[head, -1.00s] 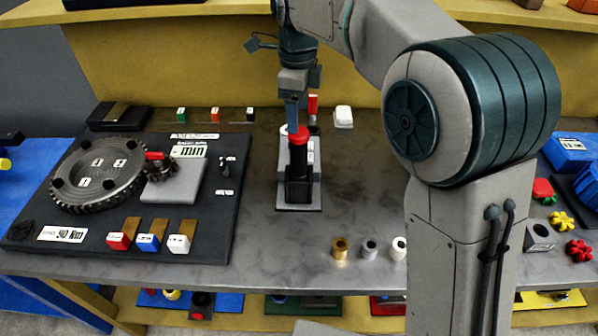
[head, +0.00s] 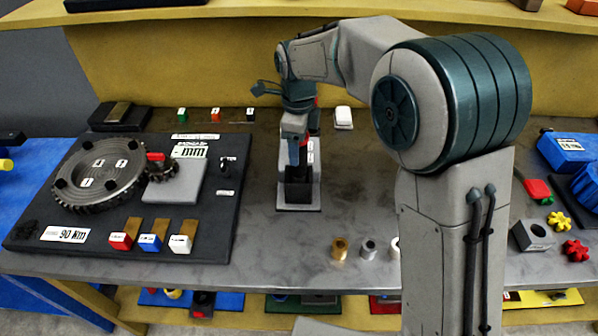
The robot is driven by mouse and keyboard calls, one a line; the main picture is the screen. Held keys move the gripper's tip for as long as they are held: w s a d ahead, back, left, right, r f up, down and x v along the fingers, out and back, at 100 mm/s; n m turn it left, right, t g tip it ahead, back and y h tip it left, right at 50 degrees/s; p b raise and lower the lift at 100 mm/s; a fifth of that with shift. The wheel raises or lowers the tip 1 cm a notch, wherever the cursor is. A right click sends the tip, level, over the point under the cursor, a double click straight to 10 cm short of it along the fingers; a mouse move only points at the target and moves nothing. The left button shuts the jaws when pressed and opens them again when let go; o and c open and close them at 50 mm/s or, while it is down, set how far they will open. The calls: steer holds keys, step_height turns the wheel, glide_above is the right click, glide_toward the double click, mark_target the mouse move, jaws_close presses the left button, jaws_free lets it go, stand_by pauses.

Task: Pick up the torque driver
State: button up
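The likely torque driver (head: 299,172) is a dark, upright tool with a red top, standing in a black holder (head: 298,192) on a grey base plate at the middle of the bench. My gripper (head: 297,142) is at the driver's upper end, pointing down. It covers most of the red top, and only a sliver of red shows beside the fingers. Whether the fingers are around the driver, touching it or closed on it cannot be told from this view.
Left of it lies a dark board with a large gear (head: 98,178) and several coloured blocks. A brass cylinder (head: 339,249) and a grey one (head: 368,249) stand in front to the right. A white block (head: 343,117) sits behind. My arm hides part of the bench's right side.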

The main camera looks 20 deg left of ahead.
jaws_close()
steer(key=shift+r, duration=0.1)
